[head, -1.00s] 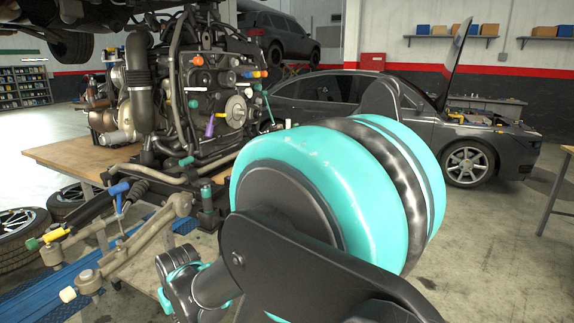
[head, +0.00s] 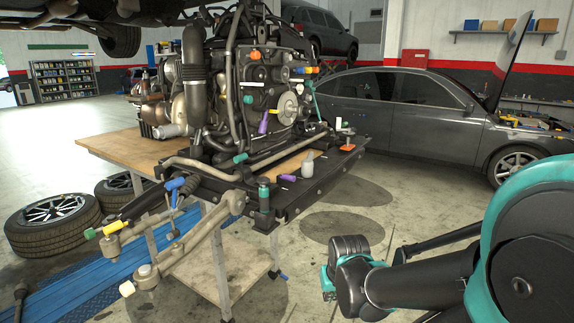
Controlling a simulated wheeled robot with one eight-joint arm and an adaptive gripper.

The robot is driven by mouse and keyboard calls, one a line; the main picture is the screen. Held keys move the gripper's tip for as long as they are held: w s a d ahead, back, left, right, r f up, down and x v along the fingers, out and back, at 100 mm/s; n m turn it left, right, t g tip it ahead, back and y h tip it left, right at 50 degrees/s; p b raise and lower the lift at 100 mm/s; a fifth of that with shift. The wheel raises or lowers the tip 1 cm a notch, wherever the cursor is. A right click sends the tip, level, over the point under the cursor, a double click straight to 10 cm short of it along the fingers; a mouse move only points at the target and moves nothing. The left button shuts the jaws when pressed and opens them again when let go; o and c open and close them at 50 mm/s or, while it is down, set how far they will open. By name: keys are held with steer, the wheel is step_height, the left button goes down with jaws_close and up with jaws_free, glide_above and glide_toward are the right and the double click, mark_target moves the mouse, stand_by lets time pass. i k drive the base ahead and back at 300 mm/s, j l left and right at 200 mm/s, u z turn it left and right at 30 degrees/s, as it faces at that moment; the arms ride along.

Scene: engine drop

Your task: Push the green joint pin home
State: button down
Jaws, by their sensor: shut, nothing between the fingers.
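A small green pin end (head: 90,234) shows at the far left end of the lower control arm assembly, beside a yellow sleeve (head: 113,228). How deep the pin sits cannot be told at this size. The metal control arm (head: 190,240) runs from there toward the subframe (head: 310,190) under the engine (head: 255,80). Parts of my arm fill the lower right, well to the right of the pin. My gripper's fingers do not show in this view.
The engine stands on a wood-topped table (head: 115,145). Tyres (head: 52,222) lie on the floor at left, beside a blue lift ramp (head: 75,285). A white bottle (head: 307,163) stands on the subframe. A dark car (head: 405,115) is behind. Floor between table and car is clear.

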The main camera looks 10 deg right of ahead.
mark_target(90, 234)
steer(key=u, duration=1.5)
steer(key=z, duration=1.5)
steer(key=u, duration=1.5)
steer(key=i+j+u, duration=0.15)
steer(key=i, duration=0.4)
